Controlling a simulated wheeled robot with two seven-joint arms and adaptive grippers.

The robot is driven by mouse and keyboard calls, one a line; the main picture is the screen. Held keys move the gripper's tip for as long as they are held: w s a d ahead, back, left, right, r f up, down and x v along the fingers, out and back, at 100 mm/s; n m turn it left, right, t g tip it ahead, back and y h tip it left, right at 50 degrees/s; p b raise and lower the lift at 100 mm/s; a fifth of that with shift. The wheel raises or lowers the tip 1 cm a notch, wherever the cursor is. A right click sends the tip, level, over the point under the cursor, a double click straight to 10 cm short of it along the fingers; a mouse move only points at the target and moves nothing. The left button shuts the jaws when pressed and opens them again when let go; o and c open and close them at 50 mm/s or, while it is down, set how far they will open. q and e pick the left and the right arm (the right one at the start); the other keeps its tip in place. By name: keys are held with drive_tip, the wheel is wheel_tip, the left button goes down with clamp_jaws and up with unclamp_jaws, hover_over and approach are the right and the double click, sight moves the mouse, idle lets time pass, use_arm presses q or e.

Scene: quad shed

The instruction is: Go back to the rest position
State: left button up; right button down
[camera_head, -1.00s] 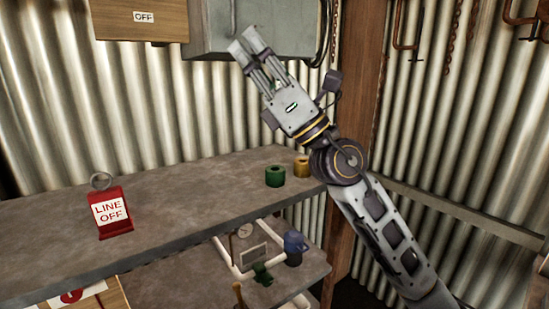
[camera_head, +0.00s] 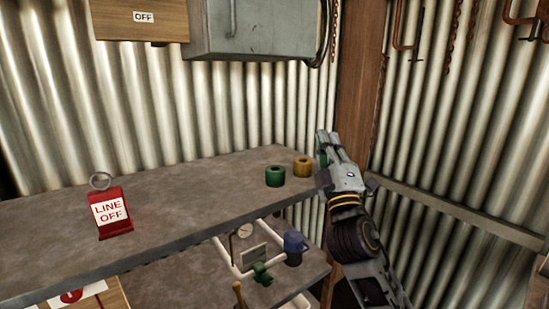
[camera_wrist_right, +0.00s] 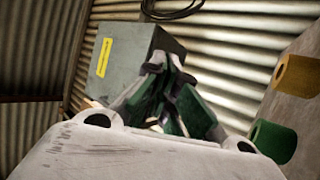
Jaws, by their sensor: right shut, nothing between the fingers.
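My right gripper (camera_head: 327,137) is shut and empty. It points upward in front of the wooden post, just right of the shelf's right end. In the right wrist view its closed fingers (camera_wrist_right: 175,95) show, with green pads and nothing between them. My left gripper is not in view.
A grey shelf (camera_head: 180,205) holds a red "LINE OFF" tag (camera_head: 113,212), a green ring (camera_head: 275,176) and a yellow ring (camera_head: 302,167) close to my right gripper. A grey box (camera_head: 255,30) hangs above. A wooden post (camera_head: 357,90) stands behind the gripper. A lower shelf holds pipes and valves.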

drive_tip(key=s+d+f+m+g+h, duration=0.1)
drive_tip(key=s+d+f+m+g, duration=0.2)
drive_tip(key=f, duration=0.8)
drive_tip(key=d+f+m+g+h, duration=0.25)
drive_tip(key=f+m+g, duration=0.2)
drive_tip(key=f, duration=0.75)
drive_tip(key=s+d+f+m+g+h, duration=0.1)
drive_tip(key=s+d+f+m+g, duration=0.25)
drive_tip(key=f, duration=0.75)
drive_tip(key=s+f+m+g+y, duration=0.3)
drive_tip(key=s+f+g, duration=0.8)
drive_tip(key=s+f, duration=0.95)
wheel_tip(320, 180, down, 32)
drive_tip(key=s+d+g, duration=0.1)
drive_tip(key=s+d, duration=0.1)
drive_tip(key=s, duration=0.1)
drive_tip(key=s+d+f, duration=0.2)
drive_tip(key=s+f, duration=0.8)
drive_tip(key=s+d+f+n+g, duration=0.1)
drive_tip(key=s+d+f, duration=0.1)
drive_tip(key=s+f, duration=0.7)
drive_tip(key=shift+s+d+f+h, duration=0.35)
drive_tip(key=shift+s+h, duration=0.1)
drive_tip(key=shift+s, duration=0.8)
